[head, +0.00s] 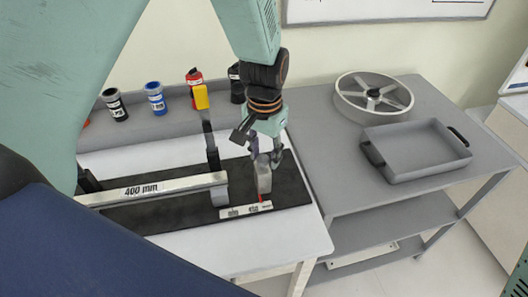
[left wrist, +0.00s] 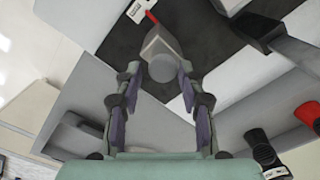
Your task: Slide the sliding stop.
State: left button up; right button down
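The sliding stop looks to be the small grey block (head: 264,179) with a red pointer below it, standing on the black base near its right end. It also shows in the left wrist view (left wrist: 163,48), with a round knob facing the camera. My left gripper (head: 264,158) comes down from above, right at the block. Its two fingers are spread, one on each side of the knob, with the tips close to the block; I see no clear grip on it. A white scale strip (head: 246,210) lies in front of the block. My right gripper is not in view.
A long bar marked 400 mm (head: 150,189) lies left of the block, ending at a grey end piece. Several bottles, one blue (head: 155,98), stand on the back ledge. A grey tray (head: 420,150) and a handwheel (head: 373,97) sit on the right-hand table.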

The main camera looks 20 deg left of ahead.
pick_arm(q)
jog(key=shift+o, duration=0.8)
jog(key=shift+d, duration=0.1)
jog(key=shift+s+a, duration=0.1)
jog(key=shift+a, duration=0.15)
notch_tip(320, 180, up, 12)
jog(key=shift+d, duration=0.15)
